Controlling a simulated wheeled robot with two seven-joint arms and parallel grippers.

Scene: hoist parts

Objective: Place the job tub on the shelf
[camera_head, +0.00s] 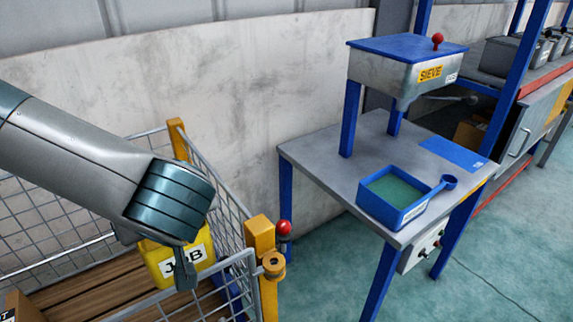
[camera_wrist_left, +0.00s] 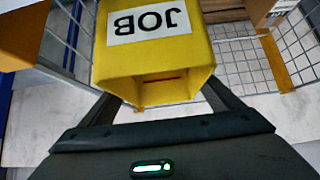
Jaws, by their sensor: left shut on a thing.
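The job tub is yellow with a white "JOB" label. In the head view the job tub (camera_head: 168,262) hangs below my left gripper (camera_head: 186,272), over the wooden floor of a wire cage. It also fills the upper middle of the left wrist view (camera_wrist_left: 150,62), between the fingers of my left gripper (camera_wrist_left: 165,100), which is shut on it. Part of the tub is hidden by the gripper in the head view. A shelf (camera_head: 545,70) with grey containers shows at the far right, on a blue-posted rack. My right gripper is not in view.
The wire cage (camera_head: 222,190) has yellow posts and surrounds the tub's sides. A grey table (camera_head: 325,152) with blue legs carries a sieve box (camera_head: 385,72), a blue tray of green material (camera_head: 385,208) and a blue scoop (camera_head: 449,182). Green floor (camera_head: 490,270) is clear at the lower right.

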